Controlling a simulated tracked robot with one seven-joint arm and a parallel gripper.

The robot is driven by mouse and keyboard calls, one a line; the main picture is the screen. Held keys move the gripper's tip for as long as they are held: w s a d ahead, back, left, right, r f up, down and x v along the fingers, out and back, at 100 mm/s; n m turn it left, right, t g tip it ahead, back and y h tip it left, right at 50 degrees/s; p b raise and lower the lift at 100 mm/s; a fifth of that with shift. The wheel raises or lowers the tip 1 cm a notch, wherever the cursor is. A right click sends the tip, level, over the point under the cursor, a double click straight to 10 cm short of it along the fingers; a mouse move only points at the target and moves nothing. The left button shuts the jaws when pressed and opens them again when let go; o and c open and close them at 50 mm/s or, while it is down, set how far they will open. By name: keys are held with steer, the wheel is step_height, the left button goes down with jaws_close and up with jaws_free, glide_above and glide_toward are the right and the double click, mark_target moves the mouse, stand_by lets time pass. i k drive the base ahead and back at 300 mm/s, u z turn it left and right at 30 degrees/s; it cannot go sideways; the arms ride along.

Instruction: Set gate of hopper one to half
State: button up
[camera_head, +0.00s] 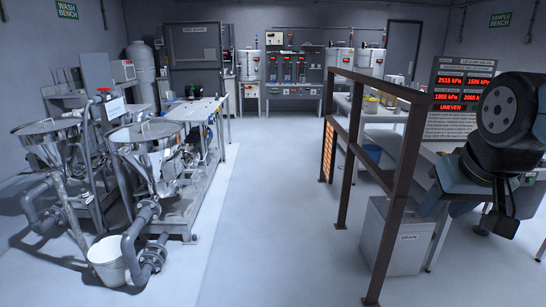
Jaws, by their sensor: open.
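Two shiny steel cone hoppers stand at the left in the head view: a nearer hopper (146,146) and another hopper (54,140) further left. I cannot read a number on either, so I cannot tell which is hopper one. Their gates are too small and cluttered by pipes to make out, and their settings cannot be told. My gripper (497,226) hangs at the far right, fingers downward, open with nothing seen between them. It is well apart from both hoppers, across the room.
A brown metal frame (409,170) and a grey DRAIN box (402,243) stand left of my gripper. A white bucket (106,262) sits by grey pipes below the hoppers. A red-digit display (462,88) reads UNEVEN. The pale floor (265,220) in the middle is clear.

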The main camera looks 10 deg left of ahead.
mark_target(188, 176)
steer(key=u, duration=0.3)
steer(key=i, duration=1.05)
steer(key=u, duration=0.65)
steer(key=i, duration=0.65)
steer(key=u, duration=0.2)
steer(key=k, duration=0.85)
steer(key=u, duration=0.2)
steer(key=i, duration=0.85)
steer(key=z, duration=0.1)
